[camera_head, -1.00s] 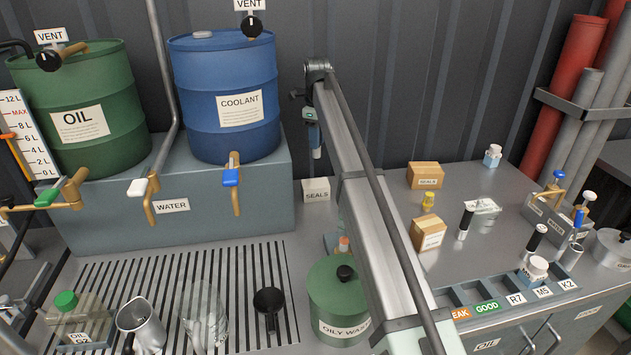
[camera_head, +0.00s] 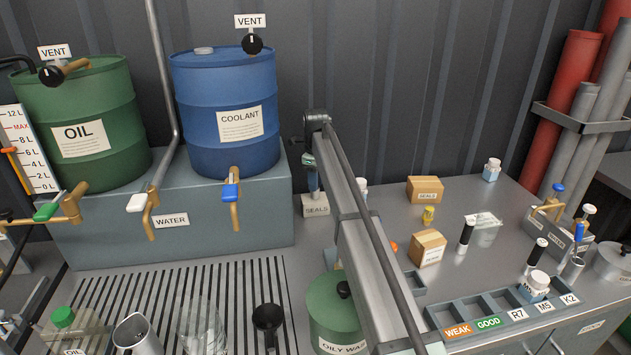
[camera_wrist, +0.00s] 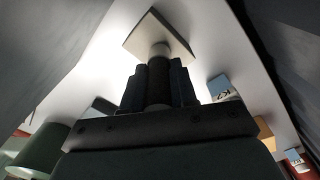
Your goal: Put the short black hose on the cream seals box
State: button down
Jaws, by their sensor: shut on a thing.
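The cream seals box (camera_head: 316,207) stands on the bench by the back wall, right of the grey drum stand. In the wrist view its pale top (camera_wrist: 140,38) is straight ahead of the fingers. My gripper (camera_head: 313,184) points down just above this box, partly hidden by my arm. In the wrist view my gripper (camera_wrist: 159,88) is shut on the short black hose (camera_wrist: 159,78), a dark cylinder with a pale end toward the box top. The hose's end looks over the box; I cannot tell whether it touches.
Two cardboard seals boxes (camera_head: 425,190) (camera_head: 428,247) and a yellow item (camera_head: 428,215) stand to the right. The blue coolant drum (camera_head: 223,115) and grey stand (camera_head: 260,215) are left. The green oily-waste bin (camera_head: 327,312) and labelled tray (camera_head: 507,308) are nearer.

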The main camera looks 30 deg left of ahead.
jog(key=shift+f, duration=0.1)
jog(key=c, duration=0.9)
grip_release()
notch_tip(320, 180, up, 12)
jog(key=shift+r, duration=0.15)
